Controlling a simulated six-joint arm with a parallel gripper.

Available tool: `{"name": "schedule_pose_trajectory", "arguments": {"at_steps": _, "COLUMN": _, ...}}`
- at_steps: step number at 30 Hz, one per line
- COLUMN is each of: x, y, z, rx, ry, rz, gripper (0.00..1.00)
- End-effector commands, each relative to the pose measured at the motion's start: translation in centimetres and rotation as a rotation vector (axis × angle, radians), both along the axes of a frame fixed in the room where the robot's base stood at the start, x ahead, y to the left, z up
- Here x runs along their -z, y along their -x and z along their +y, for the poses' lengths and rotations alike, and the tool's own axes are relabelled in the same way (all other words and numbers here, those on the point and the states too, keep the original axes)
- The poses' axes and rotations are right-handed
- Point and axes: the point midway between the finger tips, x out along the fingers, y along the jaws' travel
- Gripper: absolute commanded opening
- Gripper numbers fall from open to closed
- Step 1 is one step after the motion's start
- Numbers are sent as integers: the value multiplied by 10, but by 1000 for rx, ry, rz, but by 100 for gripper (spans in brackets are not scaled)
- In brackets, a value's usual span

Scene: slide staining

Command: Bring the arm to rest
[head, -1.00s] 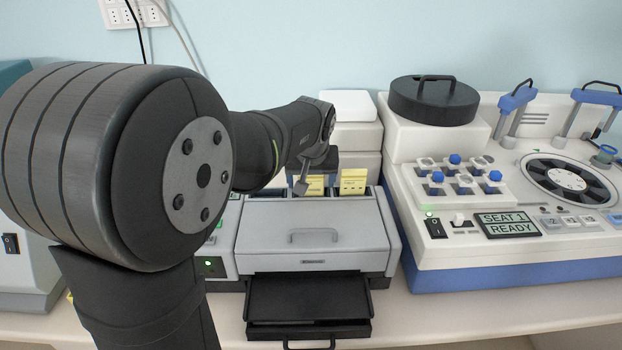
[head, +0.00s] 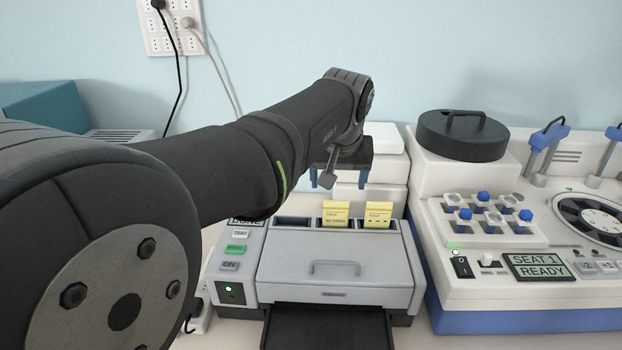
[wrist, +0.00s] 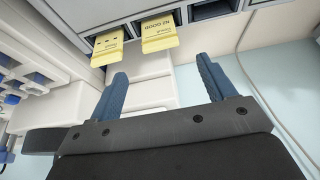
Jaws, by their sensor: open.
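My gripper (wrist: 163,88) shows in the wrist view with its two blue fingers spread apart and nothing between them. In the head view my gripper (head: 340,180) is at the end of the dark arm, above and behind the grey machine (head: 338,268). Two yellow-labelled items stand in the slots at the back of that machine, a left one (head: 336,214) and a right one (head: 378,215). They also show in the wrist view, one (wrist: 108,46) beside the other (wrist: 159,32), apart from the fingers.
A white machine (head: 500,258) with blue-capped vials, a rotor and a "SEAT 1 READY" display stands at the right. A black round lid (head: 462,135) rests on its raised block. A dark tray (head: 330,328) sticks out at the grey machine's front. Wall sockets (head: 172,22) have hanging cables.

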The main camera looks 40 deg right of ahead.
Motion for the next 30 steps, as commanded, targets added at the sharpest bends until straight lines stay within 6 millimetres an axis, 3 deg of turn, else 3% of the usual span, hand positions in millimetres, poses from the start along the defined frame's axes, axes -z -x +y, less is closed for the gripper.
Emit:
{"name": "schedule_pose_trajectory", "arguments": {"at_steps": 11, "x": 9, "y": -2, "z": -2, "rx": 0, "ry": -3, "rz": 1, "gripper": 76}}
{"name": "schedule_pose_trajectory", "arguments": {"at_steps": 30, "x": 119, "y": -33, "z": -33, "rx": -1, "ry": -3, "rz": 2, "gripper": 76}}
